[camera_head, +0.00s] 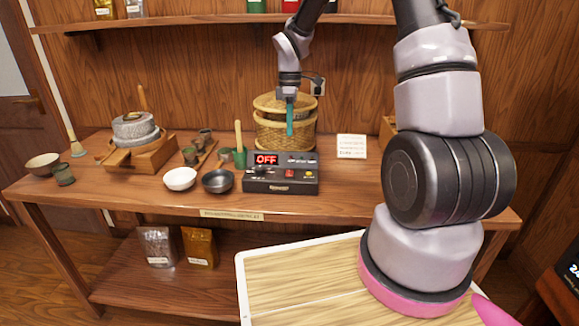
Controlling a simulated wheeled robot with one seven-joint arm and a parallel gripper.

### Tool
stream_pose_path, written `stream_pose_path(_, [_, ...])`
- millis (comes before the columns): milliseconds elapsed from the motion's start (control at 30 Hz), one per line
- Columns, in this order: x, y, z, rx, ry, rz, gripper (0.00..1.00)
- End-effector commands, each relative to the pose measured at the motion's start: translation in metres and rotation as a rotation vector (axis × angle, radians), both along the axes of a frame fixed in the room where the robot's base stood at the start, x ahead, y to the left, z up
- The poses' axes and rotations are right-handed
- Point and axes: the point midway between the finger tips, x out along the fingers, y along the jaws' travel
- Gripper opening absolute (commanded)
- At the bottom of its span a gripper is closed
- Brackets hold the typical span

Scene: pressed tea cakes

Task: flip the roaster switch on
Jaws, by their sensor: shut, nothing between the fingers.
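The roaster is a black box (281,174) on the wooden table, with a lit red display (266,160) that reads OFF. A small red switch (290,173) sits on its front face, right of the middle. A dark knob or slot shows left of it, too small to make out. My gripper (290,130) points down with shut, empty teal fingers, above and behind the box as seen here, in front of a wicker basket. It looks apart from the switch. The exact gap to the box cannot be told.
The wicker basket (268,138) stands behind the box. A dark pan (217,181) and a white bowl (181,179) stand to its left, a small sign card (351,146) to its right. A stone mill (135,130) is farther left. A shelf (200,19) runs above.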

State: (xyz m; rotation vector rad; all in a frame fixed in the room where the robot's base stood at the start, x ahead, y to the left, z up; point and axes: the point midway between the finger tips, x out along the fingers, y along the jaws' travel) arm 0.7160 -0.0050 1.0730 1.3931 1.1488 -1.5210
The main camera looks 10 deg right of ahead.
Motion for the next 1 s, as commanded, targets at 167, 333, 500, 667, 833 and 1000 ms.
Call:
stream_pose_path(167, [-0.005,0.002,-0.033,0.0,0.006,0.002,0.0])
stream_pose_path(333, [-0.01,0.003,-0.07,-0.001,0.007,0.0,0.0])
stream_pose_path(500, [-0.013,0.004,-0.102,0.0,0.005,0.0,0.0])
stream_pose_path(667, [-0.015,0.005,-0.121,0.0,0.003,-0.002,0.0])
stream_pose_path(833, [-0.016,0.005,-0.129,0.0,0.001,-0.001,0.0])
stream_pose_path(1000, [-0.016,0.005,-0.129,0.0,0.0,-0.001,0.0])
